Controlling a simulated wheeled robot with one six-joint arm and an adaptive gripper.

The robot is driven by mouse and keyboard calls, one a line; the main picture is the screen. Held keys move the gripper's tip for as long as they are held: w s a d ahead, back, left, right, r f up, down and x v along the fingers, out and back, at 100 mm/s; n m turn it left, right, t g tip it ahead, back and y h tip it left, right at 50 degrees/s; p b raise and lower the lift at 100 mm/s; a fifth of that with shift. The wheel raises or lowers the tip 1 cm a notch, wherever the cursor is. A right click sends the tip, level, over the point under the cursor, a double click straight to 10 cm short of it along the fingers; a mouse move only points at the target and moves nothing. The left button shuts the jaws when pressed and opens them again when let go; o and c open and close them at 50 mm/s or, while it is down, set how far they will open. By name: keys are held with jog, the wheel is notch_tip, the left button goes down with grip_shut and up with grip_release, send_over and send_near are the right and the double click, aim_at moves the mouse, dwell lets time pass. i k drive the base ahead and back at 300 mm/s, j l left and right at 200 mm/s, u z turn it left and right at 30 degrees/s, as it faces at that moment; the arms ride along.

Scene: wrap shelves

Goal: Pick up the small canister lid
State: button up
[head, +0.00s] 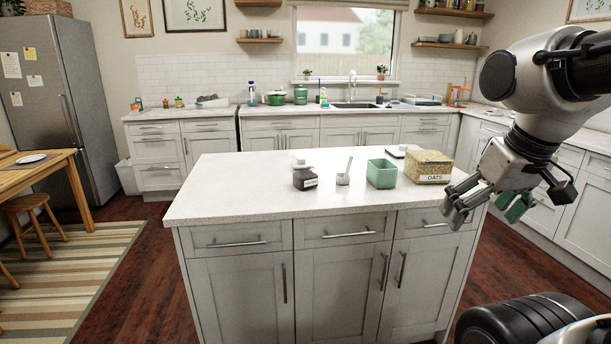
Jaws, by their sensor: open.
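On the island stands a dark jar (304,180) with a pale label and a small white piece on its top. To its right is a small white cup (343,179) with a handle-like piece sticking up. A green open-topped container (381,175) stands further right. A flat white piece with a dark part (398,152) lies behind it. I cannot tell which piece is the small canister lid. My gripper (459,213) is open, at the island's right front edge, to the right of these items. Nothing is clearly held between its fingers.
An oats box (431,168) stands on the island's right side, close to my gripper. The island top (235,190) is clear at left and along the front. A green piece (515,207) shows beside my gripper; I cannot tell what it is. The back counter (215,112) holds several items.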

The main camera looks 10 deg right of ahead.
aim_at(304, 165)
jog(key=i+j, duration=0.1)
jog(key=i, duration=0.7)
jog(key=i+j, duration=0.15)
jog(key=i, duration=0.65)
